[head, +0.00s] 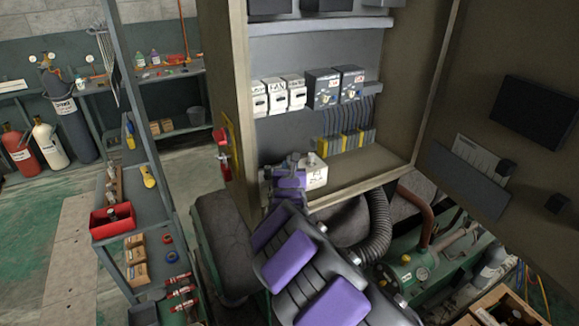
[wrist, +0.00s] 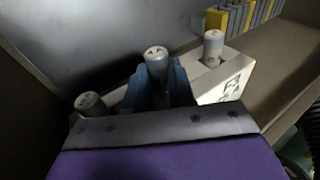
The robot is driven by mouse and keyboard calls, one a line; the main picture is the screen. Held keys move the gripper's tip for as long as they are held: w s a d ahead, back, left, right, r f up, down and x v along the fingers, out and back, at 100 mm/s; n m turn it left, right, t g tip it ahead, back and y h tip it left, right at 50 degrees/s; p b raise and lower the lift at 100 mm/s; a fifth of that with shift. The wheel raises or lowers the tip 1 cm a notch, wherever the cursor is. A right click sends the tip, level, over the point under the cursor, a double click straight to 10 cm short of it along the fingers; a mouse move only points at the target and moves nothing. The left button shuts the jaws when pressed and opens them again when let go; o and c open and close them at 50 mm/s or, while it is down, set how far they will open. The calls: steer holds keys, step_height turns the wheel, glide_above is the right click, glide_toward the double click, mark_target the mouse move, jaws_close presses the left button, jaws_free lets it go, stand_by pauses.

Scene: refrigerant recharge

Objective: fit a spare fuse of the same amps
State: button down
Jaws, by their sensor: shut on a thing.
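In the wrist view, three pale cylindrical fuses stand in a row at a white block (wrist: 228,88) with dark marks on its face. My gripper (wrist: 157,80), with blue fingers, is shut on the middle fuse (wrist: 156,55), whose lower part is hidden. The left fuse (wrist: 91,104) and the right fuse (wrist: 213,48) stand to either side. The amps on them cannot be read. In the head view, my gripper (head: 290,178) is at the cabinet floor, beside the white block (head: 315,176). Whether the held fuse is still seated cannot be told.
The open cabinet (head: 238,110) holds white breakers (head: 278,96), dark relay units (head: 335,87) and yellow-grey terminals (head: 346,142). Its door (head: 470,150) hangs open at right. A red bin (head: 112,218) sits on a shelf rack at left. Green machinery (head: 420,265) stands below the cabinet.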

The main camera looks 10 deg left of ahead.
steer(key=shift+f, duration=0.4)
steer(key=c, duration=0.9)
jaws_free()
steer(key=shift+s+r, duration=0.15)
steer(key=shift+s, duration=0.3)
steer(key=s+p, duration=0.1)
steer(key=s, duration=0.4)
steer(key=s+d+r+p, duration=0.1)
steer(key=s+p, duration=0.1)
steer(key=s, duration=0.3)
steer(key=s+r+p, duration=0.1)
steer(key=s+p, duration=0.1)
steer(key=s, duration=0.4)
steer(key=shift+s+d, duration=0.1)
steer(key=shift+d, duration=0.1)
